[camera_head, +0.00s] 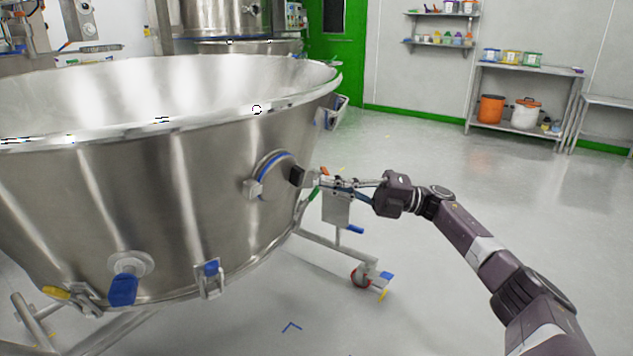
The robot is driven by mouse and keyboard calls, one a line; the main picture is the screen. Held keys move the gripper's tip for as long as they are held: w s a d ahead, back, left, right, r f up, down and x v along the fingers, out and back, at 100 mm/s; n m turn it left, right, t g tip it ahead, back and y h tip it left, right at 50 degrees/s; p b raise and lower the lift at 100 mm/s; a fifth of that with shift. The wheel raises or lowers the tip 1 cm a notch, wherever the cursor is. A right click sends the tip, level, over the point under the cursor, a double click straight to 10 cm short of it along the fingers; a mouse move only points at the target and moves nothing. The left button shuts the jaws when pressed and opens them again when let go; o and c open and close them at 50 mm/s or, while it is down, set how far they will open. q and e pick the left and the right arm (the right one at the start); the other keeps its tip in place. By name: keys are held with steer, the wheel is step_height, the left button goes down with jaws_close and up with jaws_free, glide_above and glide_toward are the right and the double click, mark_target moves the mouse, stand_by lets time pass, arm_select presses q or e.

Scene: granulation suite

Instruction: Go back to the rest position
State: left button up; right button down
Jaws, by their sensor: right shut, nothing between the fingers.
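My right arm comes in from the lower right. Its right gripper (340,184) points left and is shut, with nothing between the fingers. The fingertips show just right of the side port (272,176) on the big steel bowl (140,190), near a dark block (298,176) on that port. I cannot tell whether they touch it. My left gripper is not in view.
The bowl stands on a wheeled frame; a caster (361,277) shows below my gripper. A blue-handled valve (124,287) sits low on the bowl. A steel shelf table (530,72) with buckets stands at the back right. The floor (440,150) between is clear.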

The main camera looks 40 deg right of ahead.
steer(key=v, duration=0.8)
steer(key=shift+s+d, duration=0.15)
steer(key=shift+s, duration=0.05)
steer(key=shift+d, duration=0.1)
